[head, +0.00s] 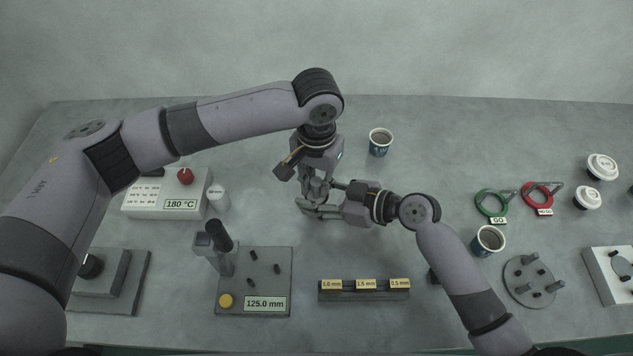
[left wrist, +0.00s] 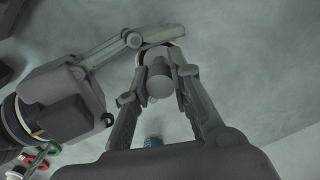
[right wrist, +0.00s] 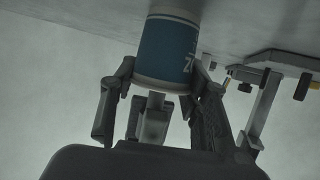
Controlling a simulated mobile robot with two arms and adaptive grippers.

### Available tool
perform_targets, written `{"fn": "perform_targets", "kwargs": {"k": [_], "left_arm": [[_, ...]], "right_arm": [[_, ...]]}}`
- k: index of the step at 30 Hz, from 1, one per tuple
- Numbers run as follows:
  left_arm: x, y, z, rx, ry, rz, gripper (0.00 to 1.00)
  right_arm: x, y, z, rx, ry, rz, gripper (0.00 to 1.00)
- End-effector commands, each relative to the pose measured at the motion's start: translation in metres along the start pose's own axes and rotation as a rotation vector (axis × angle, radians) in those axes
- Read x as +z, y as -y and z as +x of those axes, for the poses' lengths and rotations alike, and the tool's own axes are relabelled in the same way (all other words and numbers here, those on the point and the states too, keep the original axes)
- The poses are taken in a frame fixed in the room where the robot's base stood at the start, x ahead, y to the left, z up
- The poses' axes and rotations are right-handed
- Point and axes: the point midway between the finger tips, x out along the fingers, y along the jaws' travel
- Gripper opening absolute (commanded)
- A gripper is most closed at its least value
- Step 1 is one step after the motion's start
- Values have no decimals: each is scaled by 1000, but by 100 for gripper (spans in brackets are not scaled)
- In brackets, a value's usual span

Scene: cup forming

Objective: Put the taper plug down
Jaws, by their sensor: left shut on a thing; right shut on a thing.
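My left gripper (head: 316,194) points down over the middle of the table. In the left wrist view the taper plug (left wrist: 160,84), a grey cylinder seen end-on, sits between the left fingertips, which are shut on it. My right gripper (head: 312,206) reaches in from the right, close beside the left one. In the right wrist view a white paper cup with a blue band (right wrist: 166,50) shows between the right fingertips, which are shut on it. The grippers mostly hide the plug and cup in the head view, so I cannot tell whether the plug is inside the cup.
A 180 °C control box (head: 165,197) and a white cylinder (head: 217,197) stand left. A 125.0 mm fixture (head: 270,258) and a labelled gauge strip (head: 364,294) lie in front. Cups (head: 380,142) (head: 488,240) and green and red ring gauges (head: 491,204) (head: 537,196) are right.

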Motion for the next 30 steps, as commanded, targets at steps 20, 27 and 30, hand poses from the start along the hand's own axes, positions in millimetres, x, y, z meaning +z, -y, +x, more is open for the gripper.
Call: {"fn": "perform_targets", "kwargs": {"k": [20, 27, 30], "left_arm": [[0, 0, 8, 1, -1, 0, 38], [0, 0, 8, 1, -1, 0, 40], [0, 0, 6, 0, -2, 0, 40]], "right_arm": [[0, 0, 0, 0, 1, 0, 9], [0, 0, 0, 0, 1, 0, 9], [0, 0, 0, 0, 1, 0, 9]]}}
